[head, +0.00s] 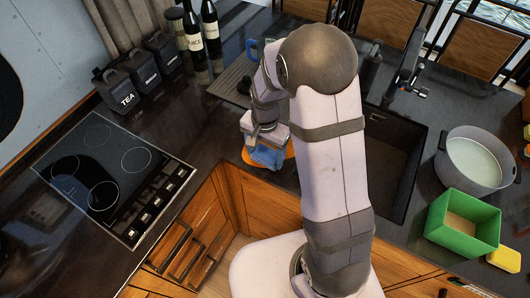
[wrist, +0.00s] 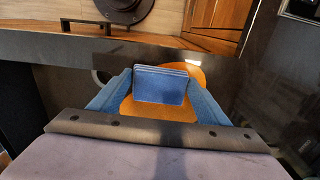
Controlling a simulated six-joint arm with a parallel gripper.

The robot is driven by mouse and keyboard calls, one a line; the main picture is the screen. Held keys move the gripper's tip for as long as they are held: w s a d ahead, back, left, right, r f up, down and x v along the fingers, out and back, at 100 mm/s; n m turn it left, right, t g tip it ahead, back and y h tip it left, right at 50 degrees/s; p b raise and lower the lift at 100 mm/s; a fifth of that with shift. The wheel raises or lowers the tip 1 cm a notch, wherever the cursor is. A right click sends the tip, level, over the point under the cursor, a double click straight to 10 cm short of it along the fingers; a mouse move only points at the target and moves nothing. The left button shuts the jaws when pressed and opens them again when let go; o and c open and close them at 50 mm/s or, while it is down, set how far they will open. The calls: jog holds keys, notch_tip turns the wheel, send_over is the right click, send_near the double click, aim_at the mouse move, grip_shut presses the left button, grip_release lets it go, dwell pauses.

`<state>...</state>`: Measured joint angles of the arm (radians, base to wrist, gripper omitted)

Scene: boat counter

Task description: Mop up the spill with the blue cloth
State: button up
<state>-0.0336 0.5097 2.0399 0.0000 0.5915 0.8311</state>
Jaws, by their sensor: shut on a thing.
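The blue cloth (head: 266,158) is a small folded pad low over the counter in the head view. It shows upright between the fingers in the wrist view (wrist: 162,86), with its layered top edge visible. My gripper (head: 267,148) is shut on it, with one blue finger at each side in the wrist view (wrist: 161,80). The orange spill (head: 289,149) is a flat patch on the dark counter, partly hidden by the cloth and my gripper. It also shows around the cloth in the wrist view (wrist: 190,74). I cannot tell whether the cloth touches the counter.
A hob (head: 113,165) lies at the left, with black canisters (head: 122,91) and bottles (head: 211,24) behind. A sink (head: 390,150) is to the right, partly behind my arm. A grey pot (head: 473,160), green box (head: 462,222) and yellow sponge (head: 504,259) stand farther right.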

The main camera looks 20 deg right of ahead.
aim_at(254, 153)
jog(key=shift+w+d+f, duration=0.75)
jog(key=shift+w+d, duration=0.1)
jog(key=shift+d, duration=0.1)
jog(key=shift+c, duration=0.4)
jog(key=shift+w+d+b, duration=0.35)
jog(key=shift+w+d, duration=2.3)
jog(key=shift+w, duration=0.05)
jog(key=shift+w+a, duration=1.35)
jog(key=shift+a, duration=0.05)
jog(key=shift+s+a, duration=0.1)
jog(key=shift+a, duration=0.15)
jog(key=shift+s+a+b, duration=0.85)
jog(key=shift+s+a, duration=2.1)
jog(key=shift+s, duration=0.05)
jog(key=shift+s+a, duration=0.35)
jog(key=shift+s, duration=0.25)
jog(key=shift+s+d+r, duration=0.1)
jog(key=shift+s+d, duration=0.4)
jog(key=shift+d, duration=0.05)
jog(key=shift+w+d, duration=0.1)
jog(key=shift+d, duration=0.25)
jog(key=shift+w+d+p, duration=0.8)
jog(key=shift+w+d, duration=2.4)
jog(key=shift+w, duration=0.1)
jog(key=shift+w+d+r, duration=0.15)
jog(key=shift+w, duration=0.05)
notch_tip(254, 153, up, 8)
jog(key=p, duration=0.6)
